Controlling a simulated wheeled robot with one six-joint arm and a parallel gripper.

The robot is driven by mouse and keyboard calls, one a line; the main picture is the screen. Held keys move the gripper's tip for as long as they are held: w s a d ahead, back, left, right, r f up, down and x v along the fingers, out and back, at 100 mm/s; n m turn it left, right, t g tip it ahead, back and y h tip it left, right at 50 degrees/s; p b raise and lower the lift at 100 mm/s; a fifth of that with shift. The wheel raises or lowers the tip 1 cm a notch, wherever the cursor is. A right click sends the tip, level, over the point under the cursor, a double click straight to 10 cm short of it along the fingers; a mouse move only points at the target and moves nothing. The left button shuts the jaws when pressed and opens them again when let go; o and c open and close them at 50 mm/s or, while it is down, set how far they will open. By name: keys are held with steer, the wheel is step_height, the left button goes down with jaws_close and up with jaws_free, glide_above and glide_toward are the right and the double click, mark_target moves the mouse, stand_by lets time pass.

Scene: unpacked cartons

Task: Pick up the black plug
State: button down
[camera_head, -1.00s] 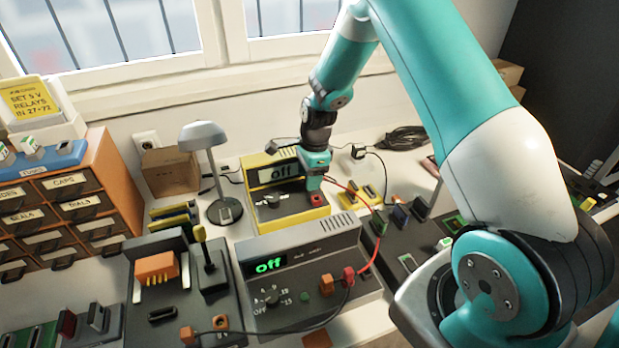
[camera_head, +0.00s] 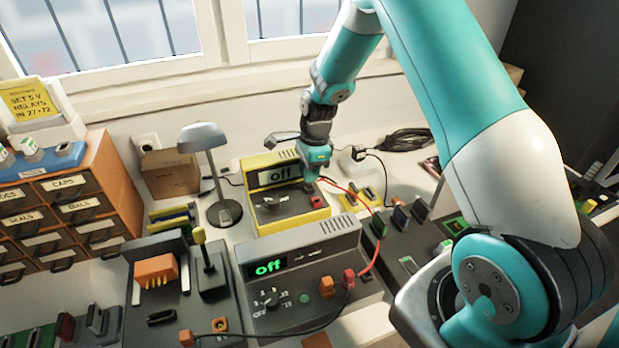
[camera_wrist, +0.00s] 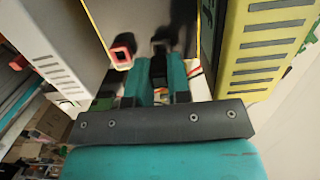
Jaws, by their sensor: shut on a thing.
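My gripper (camera_head: 311,186) points down at the right part of the yellow meter (camera_head: 262,214), just behind its red socket (camera_head: 317,201). In the wrist view the teal fingers of my gripper (camera_wrist: 159,82) are shut on a small black piece, the black plug (camera_wrist: 159,66). The plug is at the meter's grey face; I cannot tell whether it is seated or lifted clear. The red socket (camera_wrist: 122,50) shows beside it, to the left. In the head view my fingers hide the plug.
A grey power supply (camera_head: 300,262) reading "off" stands in front, with a red lead (camera_head: 370,250) looping up at its right. A grey lamp (camera_head: 204,138) stands to the left.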

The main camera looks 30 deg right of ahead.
step_height(320, 180, up, 18)
steer(key=b, duration=0.1)
steer(key=shift+f, duration=0.1)
